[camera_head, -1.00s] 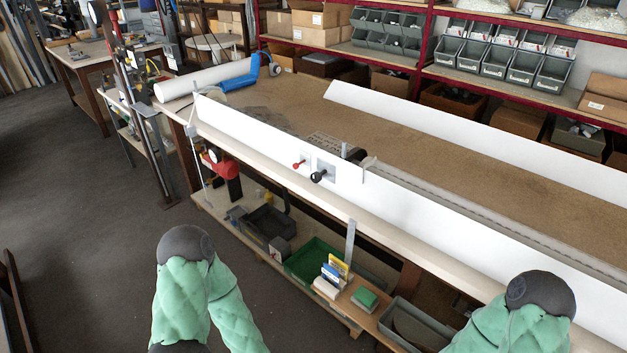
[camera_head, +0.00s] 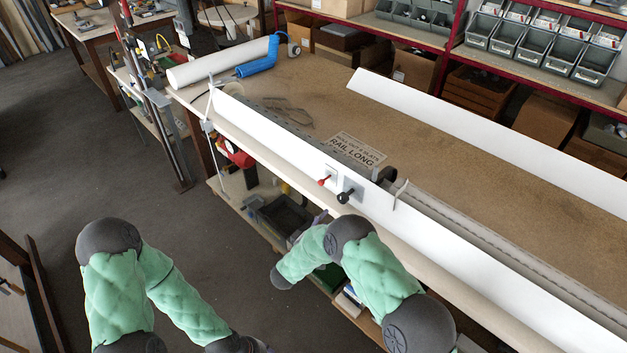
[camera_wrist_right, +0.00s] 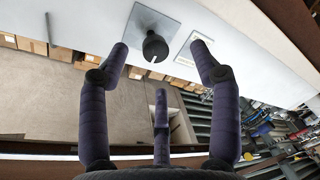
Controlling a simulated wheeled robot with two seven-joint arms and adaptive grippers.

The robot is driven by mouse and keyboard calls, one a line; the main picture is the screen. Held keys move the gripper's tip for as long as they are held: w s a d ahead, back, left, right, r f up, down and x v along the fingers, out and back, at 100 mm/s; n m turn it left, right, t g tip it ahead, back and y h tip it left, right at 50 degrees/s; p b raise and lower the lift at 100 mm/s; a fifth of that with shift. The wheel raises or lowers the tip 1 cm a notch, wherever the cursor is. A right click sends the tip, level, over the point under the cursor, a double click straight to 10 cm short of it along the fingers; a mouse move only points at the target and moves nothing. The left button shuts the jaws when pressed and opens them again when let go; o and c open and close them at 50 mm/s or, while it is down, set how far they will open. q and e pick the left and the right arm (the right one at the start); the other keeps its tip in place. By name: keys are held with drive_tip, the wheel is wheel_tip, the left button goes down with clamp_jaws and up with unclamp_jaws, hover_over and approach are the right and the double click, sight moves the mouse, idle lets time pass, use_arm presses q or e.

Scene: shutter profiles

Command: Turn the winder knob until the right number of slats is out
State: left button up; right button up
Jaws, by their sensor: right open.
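The black winder knob (camera_head: 346,196) sits on a small grey plate on the front face of the long white housing (camera_head: 285,146). In the right wrist view the knob (camera_wrist_right: 155,48) shows a notched end, and its square grey plate (camera_wrist_right: 145,20) is behind it. My right gripper (camera_head: 319,216) is just below and left of the knob in the head view, mostly hidden by my arm. In the wrist view its dark purple fingers (camera_wrist_right: 160,58) are spread wide, with the knob between and beyond their tips, apart from them.
A sign reading RAIL LONG (camera_head: 357,150) lies on the brown bench top (camera_head: 420,140). A long white profile (camera_head: 480,135) lies behind. Bins and boxes fill the shelf below the bench.

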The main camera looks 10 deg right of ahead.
sight(341, 200)
drive_tip(key=shift+h, duration=0.7)
drive_tip(key=w+d, duration=0.2)
drive_tip(key=w+d+r, duration=0.1)
drive_tip(key=w+d, duration=0.1)
drive_tip(key=w, duration=0.1)
drive_tip(key=w+d+r, duration=0.1)
drive_tip(key=w+d, duration=0.1)
drive_tip(key=w, duration=0.1)
drive_tip(key=shift+w+r+b, duration=0.15)
drive_tip(key=shift+r+b, duration=0.05)
drive_tip(key=shift+b, duration=0.2)
drive_tip(key=c, duration=1.2)
